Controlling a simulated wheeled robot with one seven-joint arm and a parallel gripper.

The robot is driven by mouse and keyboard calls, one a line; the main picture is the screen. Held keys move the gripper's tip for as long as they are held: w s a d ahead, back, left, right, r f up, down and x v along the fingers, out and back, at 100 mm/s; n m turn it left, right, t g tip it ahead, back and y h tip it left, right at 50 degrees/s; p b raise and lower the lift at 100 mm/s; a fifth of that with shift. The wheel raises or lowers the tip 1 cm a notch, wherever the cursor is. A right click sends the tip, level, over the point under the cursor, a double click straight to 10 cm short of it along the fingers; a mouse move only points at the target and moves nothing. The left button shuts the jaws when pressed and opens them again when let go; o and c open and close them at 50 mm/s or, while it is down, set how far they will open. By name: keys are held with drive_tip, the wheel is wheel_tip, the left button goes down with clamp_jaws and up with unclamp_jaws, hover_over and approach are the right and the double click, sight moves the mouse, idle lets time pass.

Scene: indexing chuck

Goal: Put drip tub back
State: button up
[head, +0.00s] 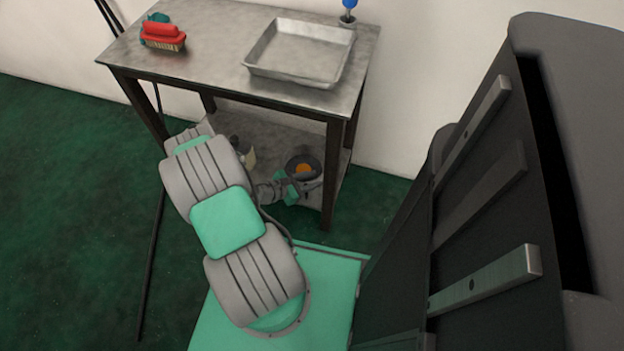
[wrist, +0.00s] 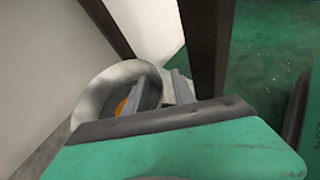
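The drip tub, a round grey tub (head: 290,158) with a dark inside and something orange in it, is at the right end of the table's lower shelf. It also shows in the wrist view as a pale round rim (wrist: 88,100). My gripper (head: 291,180) reaches in low at the tub's near side. In the wrist view my gripper's two fingers (wrist: 164,88) stand apart at the tub's right side, the left one over the inside. Pale tub wall seems to lie between them; I cannot tell if they press on it. Whether the tub touches the shelf is unclear.
A metal table (head: 215,45) holds a red brush (head: 163,34), a shallow grey tray (head: 300,50) and a blue-topped item (head: 349,8). A dark table leg (head: 331,175) stands close to the tub's right; the leg is also close in the wrist view (wrist: 207,45). A large dark machine (head: 480,190) fills the right.

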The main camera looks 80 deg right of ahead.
drive_tip(key=w+a+r+m+t+y+p, duration=0.1)
drive_tip(key=w+a+r+m+t, duration=0.1)
drive_tip(key=w+a+r, duration=0.65)
drive_tip(key=w+a+r+m+t+y+p, duration=0.15)
drive_tip(key=w+a+r, duration=0.3)
drive_tip(key=w, duration=0.65)
drive_tip(key=w+a+r+m+t+y, duration=0.25)
drive_tip(key=w+a+r, duration=0.35)
drive_tip(key=w+r, duration=0.3)
drive_tip(key=w+a+r+m+t+y, duration=0.1)
drive_tip(key=w+a+r+t, duration=0.25)
drive_tip(key=a+r, duration=0.55)
drive_tip(key=s+a+r+t+y, duration=0.1)
drive_tip(key=s+a+r, duration=0.2)
drive_tip(key=a, duration=0.4)
drive_tip(key=s+a+r+t+y, duration=0.1)
drive_tip(key=s+a+r+y, duration=0.1)
drive_tip(key=a+r, duration=0.3)
drive_tip(key=a, duration=0.3)
drive_tip(key=shift+s+a+r+m, duration=0.2)
drive_tip(key=shift+s+a+m, duration=0.1)
drive_tip(key=shift+s, duration=0.1)
